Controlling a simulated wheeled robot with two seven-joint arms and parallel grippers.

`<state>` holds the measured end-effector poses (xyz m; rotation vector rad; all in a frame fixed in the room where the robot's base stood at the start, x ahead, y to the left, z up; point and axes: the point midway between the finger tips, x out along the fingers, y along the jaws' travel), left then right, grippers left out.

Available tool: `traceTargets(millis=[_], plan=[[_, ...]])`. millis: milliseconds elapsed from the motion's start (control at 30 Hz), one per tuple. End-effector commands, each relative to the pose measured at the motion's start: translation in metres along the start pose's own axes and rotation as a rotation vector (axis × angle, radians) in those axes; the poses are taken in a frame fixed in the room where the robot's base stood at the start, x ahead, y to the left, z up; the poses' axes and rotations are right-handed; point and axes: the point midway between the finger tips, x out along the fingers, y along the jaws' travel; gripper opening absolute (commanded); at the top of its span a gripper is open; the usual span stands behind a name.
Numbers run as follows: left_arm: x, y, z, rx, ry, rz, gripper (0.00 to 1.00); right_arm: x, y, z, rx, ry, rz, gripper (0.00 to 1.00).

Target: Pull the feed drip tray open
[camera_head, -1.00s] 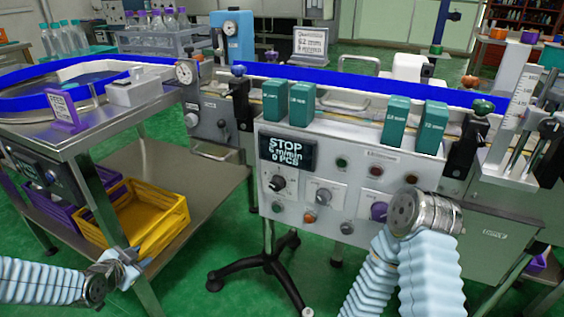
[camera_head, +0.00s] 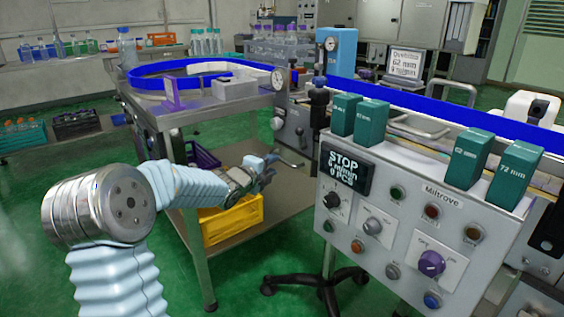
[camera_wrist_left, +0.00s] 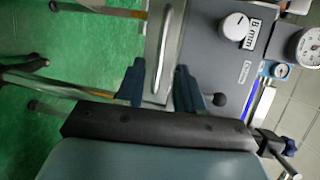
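The feed drip tray's bar handle shows as a bright curved metal bar in the left wrist view (camera_wrist_left: 171,35), in front of a flat metal face (camera_wrist_left: 153,40). In the head view the handle (camera_head: 291,159) sticks out beneath the grey feed unit. My left gripper (camera_head: 268,163) is just left of that handle. In the left wrist view my left gripper (camera_wrist_left: 160,86) is open, its two dark blue fingers spread on either side of the bar's lower end. I cannot tell whether they touch it. My right gripper is out of view.
A steel table (camera_head: 190,112) with a yellow crate (camera_head: 232,222) on its lower shelf stands beside my left arm. The control panel (camera_head: 395,225) is to the right. A black stand foot (camera_head: 325,283) is on the green floor.

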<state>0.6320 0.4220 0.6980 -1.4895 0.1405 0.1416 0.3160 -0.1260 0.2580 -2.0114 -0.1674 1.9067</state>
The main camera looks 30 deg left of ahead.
Motion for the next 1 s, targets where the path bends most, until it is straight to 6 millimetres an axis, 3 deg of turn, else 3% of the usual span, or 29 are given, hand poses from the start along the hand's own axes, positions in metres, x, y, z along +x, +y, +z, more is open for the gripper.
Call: traceTargets(millis=[100, 300, 667, 900, 1000], plan=[[0.025, -0.001, -0.001, 0.000, 0.001, 0.000, 0.37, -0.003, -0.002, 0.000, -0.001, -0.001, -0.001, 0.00], [0.051, 0.000, 0.000, -0.001, 0.001, 0.000, 0.37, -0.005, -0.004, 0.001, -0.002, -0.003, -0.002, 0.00], [0.057, 0.000, 0.000, -0.001, 0.000, 0.000, 0.37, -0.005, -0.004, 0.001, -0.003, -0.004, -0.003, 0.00], [0.056, 0.000, 0.000, -0.001, 0.000, 0.000, 0.02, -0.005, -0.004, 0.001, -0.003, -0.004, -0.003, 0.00], [0.056, 0.000, 0.000, -0.001, 0.000, 0.000, 0.00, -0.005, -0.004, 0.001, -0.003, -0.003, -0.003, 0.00]])
